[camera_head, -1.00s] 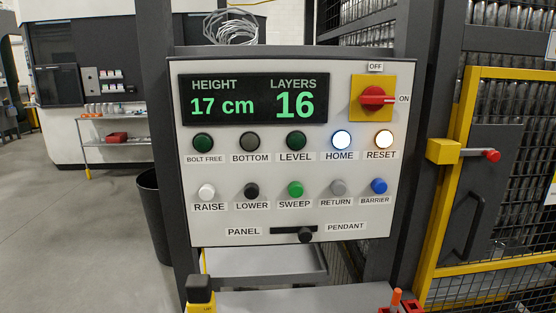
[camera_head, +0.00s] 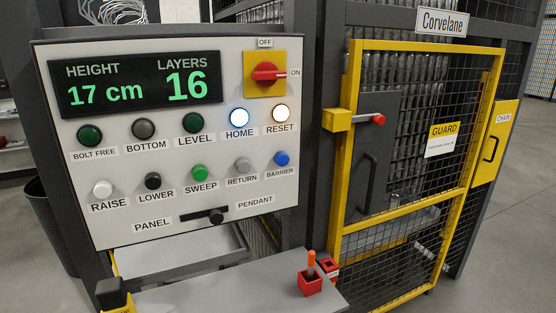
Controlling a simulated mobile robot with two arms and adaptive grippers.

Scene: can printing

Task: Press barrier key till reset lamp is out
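The blue barrier key (camera_head: 281,158) is a round button at the right end of the lower button row on the control panel (camera_head: 120,215). The reset lamp (camera_head: 280,113) is lit bright white at the right end of the upper row. The home lamp (camera_head: 239,118) beside it is also lit. The display (camera_head: 137,82) reads height 17 cm and layers 16. The red rotary switch (camera_head: 265,73) points to ON. Neither of my grippers is in view, and nothing touches the barrier key.
A yellow-framed mesh guard gate (camera_head: 345,150) with a red-knobbed latch (camera_head: 378,119) stands right of the panel, closed. A grey shelf (camera_head: 200,290) below the panel holds a red block with an orange stick (camera_head: 310,279). Open floor (camera_head: 515,230) lies at the right.

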